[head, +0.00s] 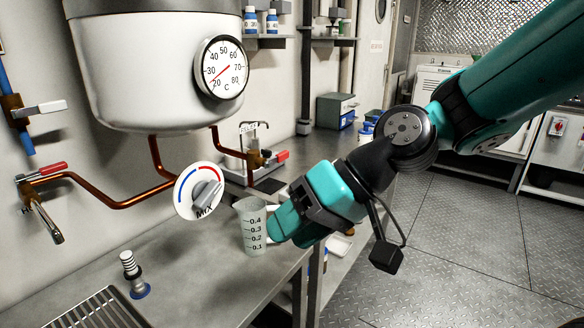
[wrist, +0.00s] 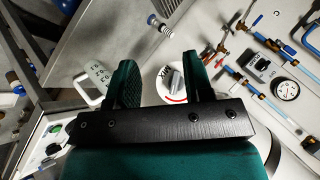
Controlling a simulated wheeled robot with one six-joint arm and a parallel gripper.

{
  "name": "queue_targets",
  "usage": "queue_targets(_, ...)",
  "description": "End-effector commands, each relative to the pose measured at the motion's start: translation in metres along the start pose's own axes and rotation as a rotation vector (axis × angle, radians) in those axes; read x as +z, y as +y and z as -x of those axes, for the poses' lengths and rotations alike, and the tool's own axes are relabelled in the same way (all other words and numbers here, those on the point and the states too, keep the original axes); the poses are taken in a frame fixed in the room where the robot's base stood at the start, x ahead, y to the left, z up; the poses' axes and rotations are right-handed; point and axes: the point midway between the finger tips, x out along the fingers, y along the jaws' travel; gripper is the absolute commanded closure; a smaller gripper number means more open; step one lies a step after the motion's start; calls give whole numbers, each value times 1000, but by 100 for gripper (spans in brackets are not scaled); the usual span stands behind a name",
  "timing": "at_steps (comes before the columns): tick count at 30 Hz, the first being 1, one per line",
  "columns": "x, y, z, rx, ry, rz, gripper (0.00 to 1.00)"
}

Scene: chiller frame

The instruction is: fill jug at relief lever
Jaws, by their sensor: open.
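A clear measuring jug (head: 253,228) with marks from 0.1 to 0.4 stands upright on the steel bench, its handle side towards my gripper. I cannot tell whether it holds liquid. My gripper (head: 284,228) is just right of the jug in the head view. In the wrist view my gripper (wrist: 158,66) is open with nothing between its fingers, and the jug (wrist: 97,73) with its white handle shows outside the left finger. A red-handled lever (head: 277,157) sits on a copper pipe under the tank, and another red-handled lever (head: 53,170) is at the left spout. No relief label is readable.
A white tank (head: 150,70) with a dial gauge (head: 222,67) hangs above the bench (head: 190,262). A MIX knob (head: 203,192) is close behind the jug. The floor at right is clear.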

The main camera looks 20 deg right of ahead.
Motion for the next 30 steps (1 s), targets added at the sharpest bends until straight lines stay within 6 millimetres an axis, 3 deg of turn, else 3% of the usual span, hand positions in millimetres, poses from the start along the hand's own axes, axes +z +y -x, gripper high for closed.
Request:
queue_targets(1, -20, 35, -14, -77, 114, -123, 53)
queue_targets(2, -36, 48, -12, -130, 189, -191, 53)
queue_targets(6, -93, 112, 17, -351, 525, -476, 53)
queue_targets(9, -113, 151, 45, -462, 701, -616, 53)
queue_targets(12, -122, 172, 65, -523, 800, -689, 53)
queue_targets(19, -143, 168, 65, -545, 823, -710, 53)
queue_targets(30, -200, 156, 20, -542, 821, -699, 53)
